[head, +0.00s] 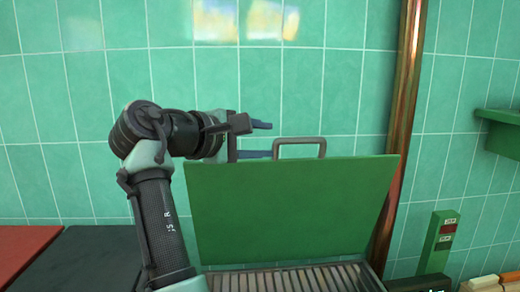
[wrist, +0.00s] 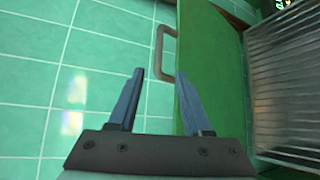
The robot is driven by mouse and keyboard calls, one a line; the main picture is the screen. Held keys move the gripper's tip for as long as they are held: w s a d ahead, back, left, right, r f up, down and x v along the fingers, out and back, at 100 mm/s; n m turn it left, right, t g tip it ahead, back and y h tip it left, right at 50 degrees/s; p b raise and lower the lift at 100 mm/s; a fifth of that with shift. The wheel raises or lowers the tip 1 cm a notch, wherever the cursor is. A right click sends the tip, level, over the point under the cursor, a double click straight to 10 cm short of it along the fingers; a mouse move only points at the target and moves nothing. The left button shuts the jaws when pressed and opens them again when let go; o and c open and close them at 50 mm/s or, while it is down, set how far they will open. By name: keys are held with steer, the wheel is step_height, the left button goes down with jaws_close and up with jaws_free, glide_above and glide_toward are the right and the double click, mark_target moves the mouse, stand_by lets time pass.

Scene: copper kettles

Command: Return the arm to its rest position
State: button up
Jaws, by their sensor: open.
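My gripper (head: 262,139) is open and empty at the end of my arm, beside the top left of a raised green lid (head: 290,212). In the wrist view its two blue-grey fingers (wrist: 155,95) are spread apart with nothing between them. The lid's grey handle (head: 300,142) stands on its top edge, just right of the fingers in the head view. In the wrist view the handle (wrist: 162,50) shows beyond the fingertips, and the right finger overlaps the green lid (wrist: 205,70). I cannot tell whether that finger touches the lid.
Below the lid is a slatted metal grill (head: 290,279). A copper pipe (head: 402,120) runs up the green tiled wall to the right. A green shelf (head: 500,116) and a green box with a red panel (head: 440,240) are farther right. Red and dark surfaces lie at lower left.

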steer(key=shift+s+a+r, duration=0.1)
stand_by(0.3)
steer(key=s+r+m+t+y+b, duration=0.2)
steer(key=s+r+m+t+y, duration=0.1)
steer(key=s, duration=0.6)
steer(key=s+d+r+m+t+y+b, duration=0.1)
steer(key=s+r+m+t+y, duration=0.1)
steer(key=s+m+t, duration=0.3)
steer(key=s+d+r+m+t+y+b, duration=0.1)
steer(key=s+r+m+t+y+b, duration=0.1)
steer(key=s+t, duration=0.5)
steer(key=s+r+m+y, duration=0.1)
steer(key=s+m+y, duration=0.1)
steer(key=s, duration=0.4)
steer(key=shift+s+d+r+m+t+y+b, duration=0.2)
steer(key=shift+d+r+m+t+y+b, duration=0.1)
steer(key=shift+m, duration=0.2)
steer(key=shift+a, duration=0.15)
